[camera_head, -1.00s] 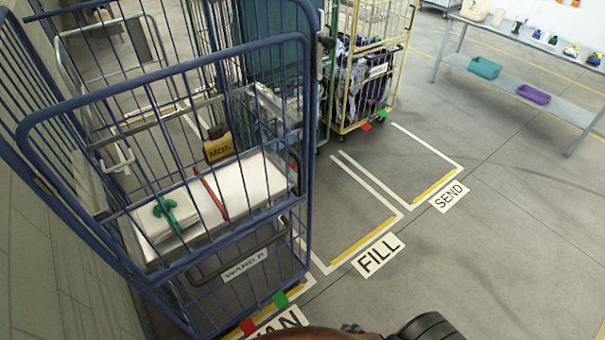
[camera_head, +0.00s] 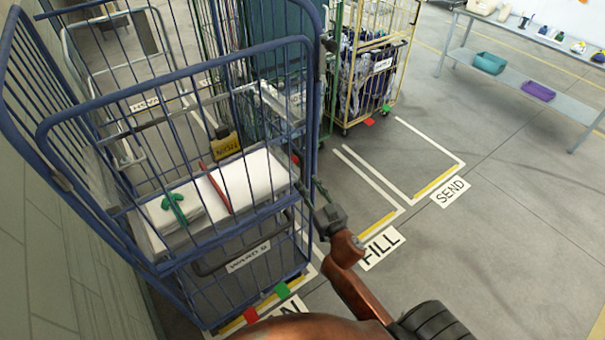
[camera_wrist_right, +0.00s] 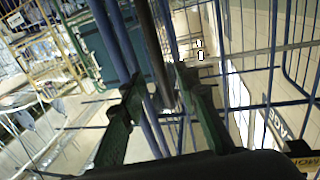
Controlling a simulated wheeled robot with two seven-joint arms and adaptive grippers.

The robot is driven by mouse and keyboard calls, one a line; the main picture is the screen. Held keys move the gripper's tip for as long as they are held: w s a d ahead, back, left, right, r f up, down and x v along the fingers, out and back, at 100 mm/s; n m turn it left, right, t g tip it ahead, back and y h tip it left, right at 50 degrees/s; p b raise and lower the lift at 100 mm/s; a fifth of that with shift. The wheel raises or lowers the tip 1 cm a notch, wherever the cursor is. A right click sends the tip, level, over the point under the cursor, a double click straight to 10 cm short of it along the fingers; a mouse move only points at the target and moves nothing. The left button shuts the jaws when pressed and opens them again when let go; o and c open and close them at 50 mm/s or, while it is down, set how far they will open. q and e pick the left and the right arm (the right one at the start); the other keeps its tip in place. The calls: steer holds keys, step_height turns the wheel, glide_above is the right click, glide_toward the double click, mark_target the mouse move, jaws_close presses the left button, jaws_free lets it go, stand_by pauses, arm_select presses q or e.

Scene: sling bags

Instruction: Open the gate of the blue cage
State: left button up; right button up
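The blue cage (camera_head: 311,110) stands at the left in the head view. Its front gate of blue bars, with a dark handle bar and a WARD label (camera_head: 248,257), stands upright and looks closed. My right gripper (camera_head: 318,190) is just right of the cage's front right post, at about mid height. In the right wrist view, its two dark green fingers (camera_wrist_right: 158,85) are apart, with blue bars showing between them. I cannot tell whether they touch the bars. A dark fitting (camera_head: 328,45) sits high on the post. My left gripper is not in view.
A yellow cage (camera_head: 414,55) stands behind. A table (camera_head: 520,75) is at the back right. The floor right of the FILL sign (camera_head: 381,247) is clear.

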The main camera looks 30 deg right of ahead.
mark_target(304, 176)
steer(key=w, duration=0.6)
steer(key=shift+d, duration=0.35)
jaws_close()
steer(key=shift+f, duration=0.1)
